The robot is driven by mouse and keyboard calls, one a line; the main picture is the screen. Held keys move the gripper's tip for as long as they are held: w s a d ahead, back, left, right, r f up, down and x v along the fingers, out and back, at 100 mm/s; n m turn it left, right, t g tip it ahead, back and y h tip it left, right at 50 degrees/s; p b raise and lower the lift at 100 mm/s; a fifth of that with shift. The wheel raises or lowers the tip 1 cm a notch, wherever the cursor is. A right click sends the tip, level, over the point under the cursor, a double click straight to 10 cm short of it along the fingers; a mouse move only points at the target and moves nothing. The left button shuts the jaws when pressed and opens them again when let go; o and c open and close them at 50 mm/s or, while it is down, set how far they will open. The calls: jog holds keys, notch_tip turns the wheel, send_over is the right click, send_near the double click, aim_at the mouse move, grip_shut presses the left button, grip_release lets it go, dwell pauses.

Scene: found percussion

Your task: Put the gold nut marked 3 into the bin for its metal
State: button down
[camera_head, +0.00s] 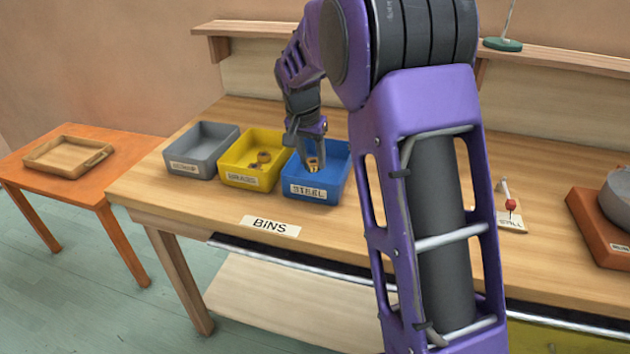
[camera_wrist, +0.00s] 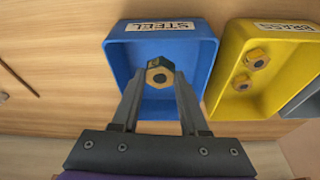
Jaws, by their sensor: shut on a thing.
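My gripper (camera_head: 312,160) is shut on a gold hexagonal nut (camera_wrist: 159,72), which also shows at the fingertips in the head view (camera_head: 313,164). A dark mark shows on the nut, too small to read. The nut is over the blue bin (camera_wrist: 208,50), labelled STEEL (camera_head: 320,193); its exact height above the floor is hard to tell. The yellow bin (camera_head: 232,157), with a label that reads BRASS in the wrist view, stands just left of the blue one in the head view. Two gold nuts (camera_wrist: 257,56) (camera_wrist: 241,82) lie in it.
A grey bin (camera_head: 188,145) stands left of the yellow one; its label is unclear. A BINS sign lies in front (camera_head: 270,226). A wooden tray (camera_head: 70,155) is on the orange table. A shelf (camera_head: 555,58) runs behind. A red-headed beater (camera_head: 510,205) lies at right.

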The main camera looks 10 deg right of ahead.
notch_tip(320, 180, down, 7)
jog(key=shift+r+b, duration=0.2)
jog(key=shift+b, duration=0.15)
jog(key=shift+f, duration=0.1)
jog(key=shift+f, duration=0.15)
jog(key=shift+c, duration=2.1)
grip_release()
jog(key=p+v, duration=0.1)
jog(key=v, duration=1.1)
jog(key=shift+r, duration=0.3)
